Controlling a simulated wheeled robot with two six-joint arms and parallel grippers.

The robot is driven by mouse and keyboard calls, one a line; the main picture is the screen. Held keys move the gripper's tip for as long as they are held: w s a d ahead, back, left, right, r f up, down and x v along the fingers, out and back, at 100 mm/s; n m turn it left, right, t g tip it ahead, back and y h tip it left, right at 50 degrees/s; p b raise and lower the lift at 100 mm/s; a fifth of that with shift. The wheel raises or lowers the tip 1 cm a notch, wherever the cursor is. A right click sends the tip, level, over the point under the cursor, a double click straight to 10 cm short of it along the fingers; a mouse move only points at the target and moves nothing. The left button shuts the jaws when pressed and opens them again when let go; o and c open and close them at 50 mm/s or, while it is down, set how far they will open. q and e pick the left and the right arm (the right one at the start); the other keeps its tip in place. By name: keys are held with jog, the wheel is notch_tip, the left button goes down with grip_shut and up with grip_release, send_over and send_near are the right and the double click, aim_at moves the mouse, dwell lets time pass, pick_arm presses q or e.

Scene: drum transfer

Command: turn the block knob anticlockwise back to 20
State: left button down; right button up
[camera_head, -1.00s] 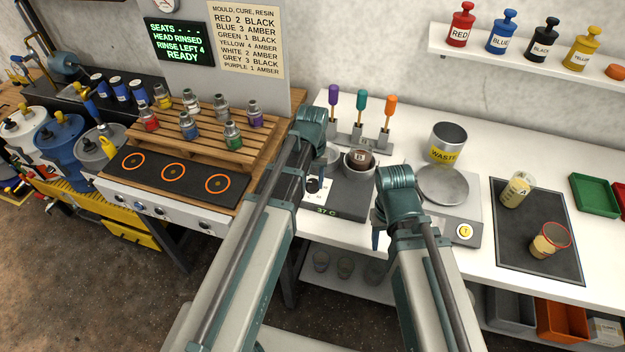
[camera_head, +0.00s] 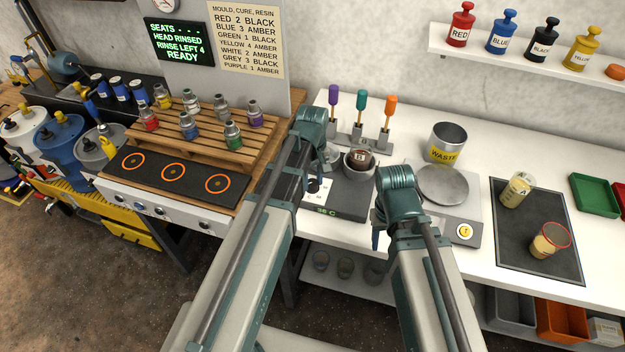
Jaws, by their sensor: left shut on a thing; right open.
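The heating block (camera_head: 350,207) is a dark grey box on the white bench, with a green display (camera_head: 327,211) that appears to read 36 C. The block knob (camera_head: 313,187) is a small dark shape on the white dial panel at the block's left side, partly hidden by my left arm. My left gripper (camera_head: 312,180) is shut on the knob; its fingertips are mostly hidden behind the wrist. The knob's pointer and dial numbers are too small to read. My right gripper (camera_head: 375,241) is open and empty in front of the bench edge, right of the block.
A scale (camera_head: 465,210) with a metal dish (camera_head: 442,184) and a waste can (camera_head: 446,140) stand to the right. A tool rack (camera_head: 357,140) is behind. A wooden stand (camera_head: 205,150) with several small jars is left.

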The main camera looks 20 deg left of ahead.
aim_at(313, 182)
dwell(0.4)
pick_arm(q)
jog(key=shift+c, duration=2.2)
grip_release()
notch_tip(313, 182, up, 14)
jog(key=p, duration=1.4)
jog(key=shift+f, duration=0.15)
jog(key=s+d+f+m+b, duration=0.4)
jog(key=s+d+m, duration=0.1)
jog(key=s+m, duration=0.1)
jog(key=s+d+f+m+y+b, duration=0.1)
jog(key=s+d+f+m+b, duration=0.4)
jog(key=s, duration=0.3)
jog(key=shift+s+d+m, duration=0.2)
jog(key=shift+m, duration=0.5)
